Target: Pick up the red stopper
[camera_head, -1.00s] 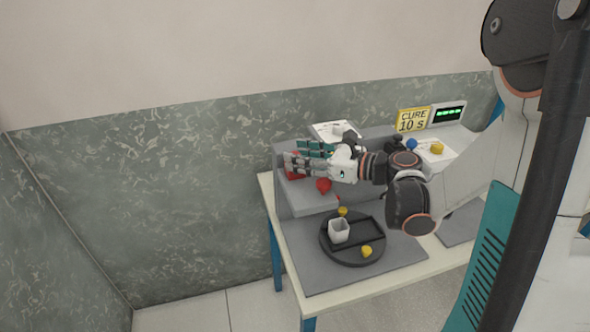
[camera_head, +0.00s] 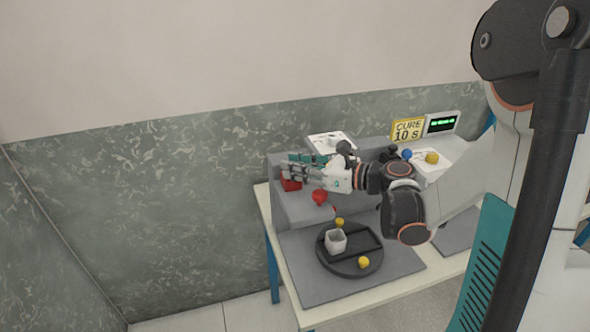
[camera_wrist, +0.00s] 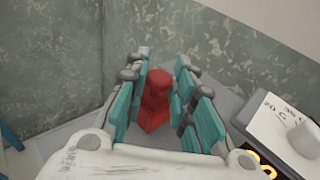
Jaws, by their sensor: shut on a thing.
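The red stopper (camera_wrist: 156,100) is a stepped, faceted red piece between the two teal-padded fingers of my gripper (camera_wrist: 166,92) in the wrist view. The fingers are shut on it, one on each side. In the head view my gripper (camera_head: 293,172) reaches left over the grey raised shelf. The red stopper (camera_head: 290,184) shows just below the fingertips there, partly hidden by them. I cannot tell whether its bottom touches the shelf.
A rounded red piece (camera_head: 319,197) is right of the stopper, below my wrist. A round dark tray (camera_head: 349,268) holds a white cup (camera_head: 336,241) and yellow pieces.

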